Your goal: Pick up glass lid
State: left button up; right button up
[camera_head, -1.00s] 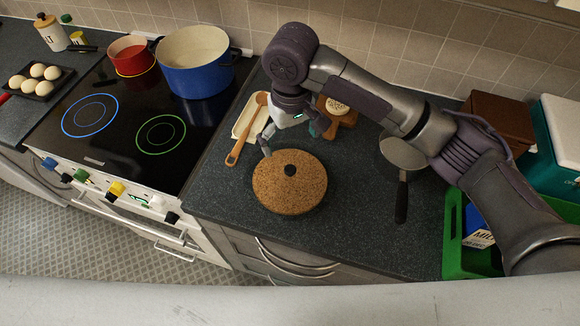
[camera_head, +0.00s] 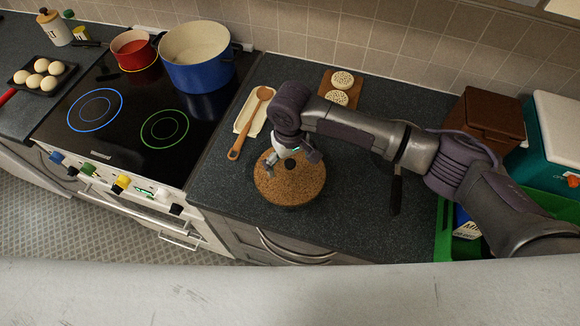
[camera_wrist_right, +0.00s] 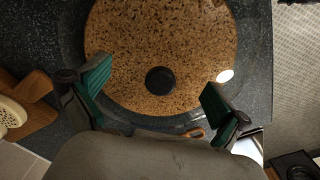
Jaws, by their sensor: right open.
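The glass lid (camera_head: 303,187) lies on the dark counter, a round clear disc with a black knob (camera_head: 291,165) at its centre. A speckled brown surface shows through it. My right gripper (camera_head: 292,166) is above the lid with its fingers on either side of the knob. In the right wrist view the open jaws (camera_wrist_right: 155,92) are empty, and the knob (camera_wrist_right: 160,80) shows between and just beyond the fingertips. The knob and fingers look apart. My left gripper is not in view.
A wooden spoon on a cream rest (camera_head: 245,112) lies left of the lid. A wooden board with round pieces (camera_head: 327,84) is behind. A blue pot (camera_head: 196,75) and a red pot (camera_head: 134,62) stand on the cooktop. A green crate (camera_head: 443,236) is at right.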

grip_shut()
dwell(0.4)
